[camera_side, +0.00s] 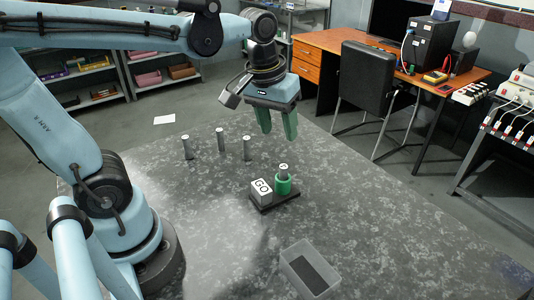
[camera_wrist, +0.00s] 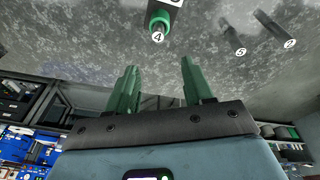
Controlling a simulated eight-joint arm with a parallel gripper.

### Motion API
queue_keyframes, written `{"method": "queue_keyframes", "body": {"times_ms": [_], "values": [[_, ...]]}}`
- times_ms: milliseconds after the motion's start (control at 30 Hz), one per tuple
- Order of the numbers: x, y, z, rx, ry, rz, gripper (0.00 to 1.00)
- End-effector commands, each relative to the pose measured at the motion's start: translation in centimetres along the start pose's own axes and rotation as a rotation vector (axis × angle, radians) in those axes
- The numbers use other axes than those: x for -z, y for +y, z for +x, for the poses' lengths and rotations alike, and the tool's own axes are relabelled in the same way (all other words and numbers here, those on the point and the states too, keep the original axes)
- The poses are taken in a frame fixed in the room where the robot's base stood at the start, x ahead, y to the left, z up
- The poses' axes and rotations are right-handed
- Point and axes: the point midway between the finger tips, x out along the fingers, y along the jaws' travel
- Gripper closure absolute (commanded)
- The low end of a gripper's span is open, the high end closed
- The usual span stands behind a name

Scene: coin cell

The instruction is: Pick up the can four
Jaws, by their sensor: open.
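Can four (camera_wrist: 158,36) shows its white top marked "4" in the wrist view. It stands upright in a green ring holder (camera_wrist: 160,18). In the side view the can (camera_side: 283,169) pokes out of the green holder (camera_side: 283,186) on a dark base, beside a light block marked "GO" (camera_side: 261,191). My gripper (camera_side: 278,136) is open and empty, its green fingers pointing down above the table, higher than the can and a little to its left in the side view. In the wrist view the fingers (camera_wrist: 158,64) are apart with nothing between them.
Three other grey cans stand upright on the table: left (camera_side: 187,147), middle (camera_side: 220,140) and right (camera_side: 247,148). A clear bin with a dark bottom (camera_side: 292,270) sits at the front edge. The speckled table (camera_side: 400,225) is clear on the right.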

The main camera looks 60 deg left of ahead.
Motion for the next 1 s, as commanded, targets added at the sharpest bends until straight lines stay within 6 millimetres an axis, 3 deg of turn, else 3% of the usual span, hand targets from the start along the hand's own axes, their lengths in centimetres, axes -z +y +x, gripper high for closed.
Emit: {"method": "queue_keyframes", "body": {"times_ms": [200,433,800,1000], "values": [[1.7,0.6,-0.2,0.078,-0.15,-0.168,0.48],[2.0,0.7,0.3,0.108,-0.196,-0.222,0.48],[1.0,0.4,5.0,0.107,-0.194,-0.22,0.48],[0.7,0.2,6.4,0.107,-0.194,-0.22,0.48]]}}
